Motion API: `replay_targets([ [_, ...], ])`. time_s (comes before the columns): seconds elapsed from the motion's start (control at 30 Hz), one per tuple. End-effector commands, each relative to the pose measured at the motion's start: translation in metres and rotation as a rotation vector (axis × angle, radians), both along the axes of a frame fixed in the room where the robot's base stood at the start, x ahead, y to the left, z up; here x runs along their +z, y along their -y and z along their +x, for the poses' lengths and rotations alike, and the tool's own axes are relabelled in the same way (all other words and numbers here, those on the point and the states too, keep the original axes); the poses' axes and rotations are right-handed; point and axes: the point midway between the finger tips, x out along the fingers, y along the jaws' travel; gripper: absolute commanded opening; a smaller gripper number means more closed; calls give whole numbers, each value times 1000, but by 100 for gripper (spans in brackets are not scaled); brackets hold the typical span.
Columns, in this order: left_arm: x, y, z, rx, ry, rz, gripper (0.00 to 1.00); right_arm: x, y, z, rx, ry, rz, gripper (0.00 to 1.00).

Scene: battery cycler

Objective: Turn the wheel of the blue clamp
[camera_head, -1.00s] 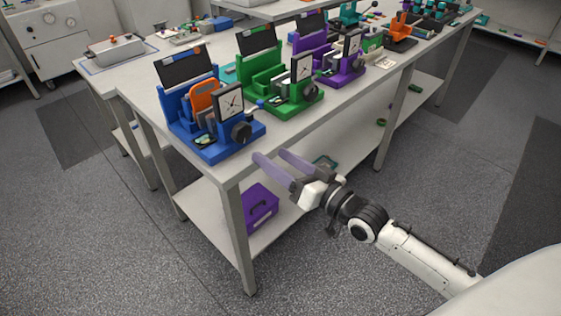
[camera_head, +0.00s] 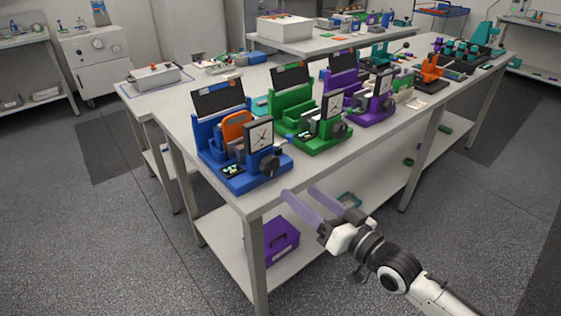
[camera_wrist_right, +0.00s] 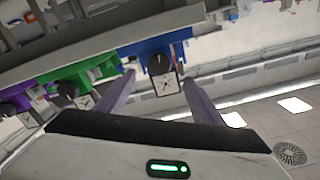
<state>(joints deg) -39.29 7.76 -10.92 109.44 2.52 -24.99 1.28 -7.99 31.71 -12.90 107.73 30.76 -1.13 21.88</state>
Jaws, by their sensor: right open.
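The blue clamp (camera_head: 236,178) stands at the near left corner of the white table. Its dark wheel (camera_head: 269,165) is on its right front side, beside a square white dial (camera_head: 262,135). An orange part sits in the clamp. My right gripper (camera_head: 299,191) is open and empty, with two purple fingers pointing at the clamp from the front right, apart from it. In the right wrist view the wheel (camera_wrist_right: 159,65) appears beyond and between the spread fingertips (camera_wrist_right: 157,77), with the blue clamp body (camera_wrist_right: 130,47) behind it. My left gripper is not in view.
A green clamp (camera_head: 294,122) and a purple clamp (camera_head: 346,87) stand in a row behind the blue one. A purple case (camera_head: 272,243) lies on the lower shelf. The table's front edge runs close to my right fingers. The floor in front is free.

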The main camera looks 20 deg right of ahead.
Motion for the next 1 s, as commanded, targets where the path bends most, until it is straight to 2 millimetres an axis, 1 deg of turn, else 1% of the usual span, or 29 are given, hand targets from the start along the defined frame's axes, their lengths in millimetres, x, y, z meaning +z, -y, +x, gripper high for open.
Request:
replay_targets([
  [0.03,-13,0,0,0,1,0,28,-4,-1,3,1,26,-53,62],
  [0.1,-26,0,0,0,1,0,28,-2,-1,6,1,70,-165,62],
  [0.2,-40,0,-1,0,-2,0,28,3,-2,10,1,121,-310,62],
  [0.27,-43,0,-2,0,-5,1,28,6,-2,12,0,140,-366,62],
  [0.37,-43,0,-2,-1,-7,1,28,10,-4,19,-1,150,-400,62],
  [0.47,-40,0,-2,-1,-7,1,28,13,-8,32,-1,150,-398,62],
  [0.7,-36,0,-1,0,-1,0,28,12,-24,74,-1,149,-396,62],
  [0.8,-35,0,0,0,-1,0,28,12,-29,89,-1,148,-397,62],
  [0.9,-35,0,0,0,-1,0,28,11,-33,100,-1,148,-395,62],
  [1.0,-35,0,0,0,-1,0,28,11,-36,106,0,147,-396,62],
])
